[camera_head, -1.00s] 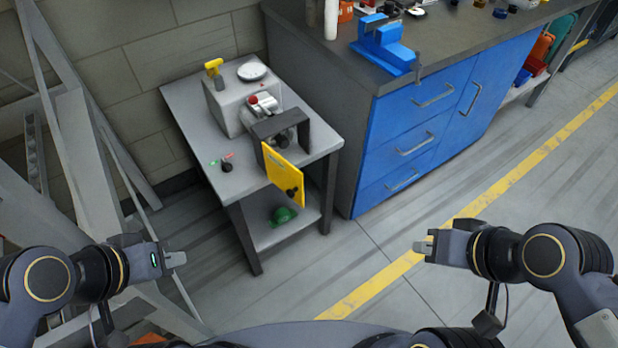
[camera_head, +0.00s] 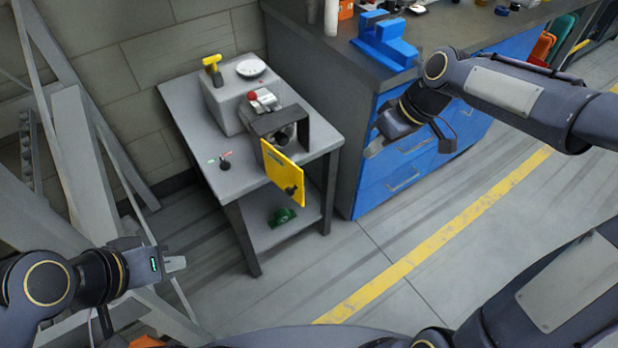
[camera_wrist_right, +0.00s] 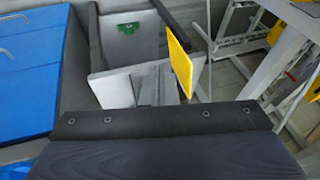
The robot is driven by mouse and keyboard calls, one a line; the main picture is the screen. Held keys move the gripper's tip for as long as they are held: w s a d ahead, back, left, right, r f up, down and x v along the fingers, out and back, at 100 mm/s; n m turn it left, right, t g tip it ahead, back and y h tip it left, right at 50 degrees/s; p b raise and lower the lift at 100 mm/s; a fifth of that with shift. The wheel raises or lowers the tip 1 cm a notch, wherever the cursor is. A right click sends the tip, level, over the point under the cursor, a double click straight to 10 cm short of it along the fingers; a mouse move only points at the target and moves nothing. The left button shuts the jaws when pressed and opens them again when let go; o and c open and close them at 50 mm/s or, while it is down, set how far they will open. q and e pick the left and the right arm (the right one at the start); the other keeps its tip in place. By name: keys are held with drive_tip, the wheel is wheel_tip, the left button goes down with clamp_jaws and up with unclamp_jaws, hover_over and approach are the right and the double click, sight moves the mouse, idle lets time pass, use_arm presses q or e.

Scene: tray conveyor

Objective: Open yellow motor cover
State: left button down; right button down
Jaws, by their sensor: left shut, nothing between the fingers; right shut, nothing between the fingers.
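The yellow motor cover (camera_head: 283,174) hangs at the front of the dark motor housing (camera_head: 284,124) on the grey table and has a black knob (camera_head: 291,190) near its lower corner. It looks tilted outward; how far it is open I cannot tell. In the right wrist view the cover (camera_wrist_right: 180,68) shows just right of my right fingers. My right gripper (camera_head: 370,151) is shut and empty, in front of the blue drawers, to the right of the cover and apart from it. My left gripper (camera_head: 180,263) is shut and empty at the lower left, away from the table.
The grey table (camera_head: 215,175) carries a grey box with a yellow-topped part (camera_head: 212,64), a white dish (camera_head: 250,68) and a small black knob (camera_head: 225,163). A green object (camera_head: 283,215) lies on its lower shelf. The blue cabinet (camera_head: 390,170) stands close on the right, with a blue vise (camera_head: 385,40) on top.

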drive_tip(key=w+a+f+n+g+y, duration=0.2)
drive_tip(key=w+a+f+n, duration=0.15)
drive_tip(key=w+f, duration=0.4)
drive_tip(key=s+a+f, duration=0.2)
drive_tip(key=a+f, duration=0.6)
drive_tip(key=a, duration=0.1)
drive_tip(key=shift+a+m+b, duration=0.25)
drive_tip(key=shift+m+b, duration=0.1)
drive_tip(key=shift+b, duration=0.1)
drive_tip(key=shift+f, duration=0.1)
